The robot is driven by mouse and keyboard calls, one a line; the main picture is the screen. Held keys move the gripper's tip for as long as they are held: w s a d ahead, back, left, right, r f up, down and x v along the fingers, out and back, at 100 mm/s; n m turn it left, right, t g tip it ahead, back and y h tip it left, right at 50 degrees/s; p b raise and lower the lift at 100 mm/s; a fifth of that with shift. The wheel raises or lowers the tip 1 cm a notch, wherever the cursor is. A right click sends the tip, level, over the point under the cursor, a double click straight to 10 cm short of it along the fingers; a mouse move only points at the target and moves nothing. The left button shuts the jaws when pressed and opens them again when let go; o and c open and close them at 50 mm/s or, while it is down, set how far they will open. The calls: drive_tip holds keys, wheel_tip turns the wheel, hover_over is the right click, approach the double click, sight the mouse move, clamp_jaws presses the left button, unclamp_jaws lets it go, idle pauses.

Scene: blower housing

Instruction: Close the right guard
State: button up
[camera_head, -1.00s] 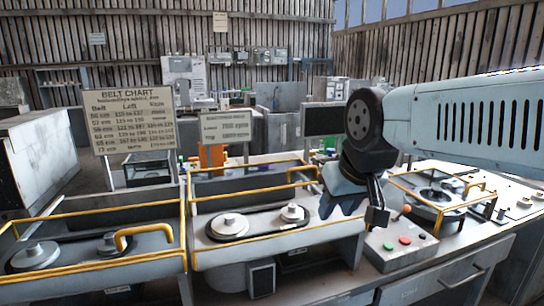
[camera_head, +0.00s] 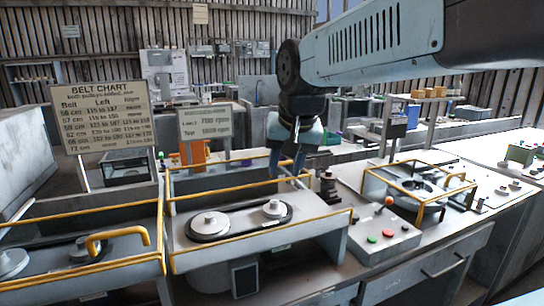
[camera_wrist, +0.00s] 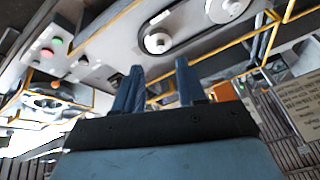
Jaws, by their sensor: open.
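Two belt units with yellow-railed guards stand side by side. The left guard (camera_head: 85,270) lies over its unit, its yellow handle (camera_head: 118,238) at the front. On the right unit, the belt and pulleys (camera_head: 238,221) show uncovered. The right guard (camera_head: 228,188) appears raised at the back, with yellow rails along it. My gripper (camera_head: 287,172) points down at the right end of this raised guard, close to where its handle was seen. Its fingers partly hide that spot, and I cannot tell if they touch it. In the wrist view my gripper (camera_wrist: 158,85) is open, with yellow rails beyond the fingers.
A control box (camera_head: 385,237) with red and green buttons and an orange-knobbed lever stands right of the unit. Beyond it is a yellow-framed housing (camera_head: 420,188). A belt chart sign (camera_head: 103,117) and a smaller sign (camera_head: 204,123) stand behind the units.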

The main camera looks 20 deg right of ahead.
drive_tip(key=w+d+r+m+g, duration=0.1)
drive_tip(key=w+d+r+m, duration=0.15)
drive_tip(key=w, duration=0.25)
drive_tip(key=w+d+r+m, duration=0.2)
drive_tip(key=w+m, duration=0.2)
drive_tip(key=w, duration=0.1)
drive_tip(key=m+g, duration=0.2)
drive_tip(key=m, duration=0.5)
approach(287, 162)
drive_tip(key=f, duration=0.2)
drive_tip(key=w+f, duration=0.1)
drive_tip(key=f, duration=0.4)
drive_tip(key=shift+w+f, duration=0.35)
clamp_jaws()
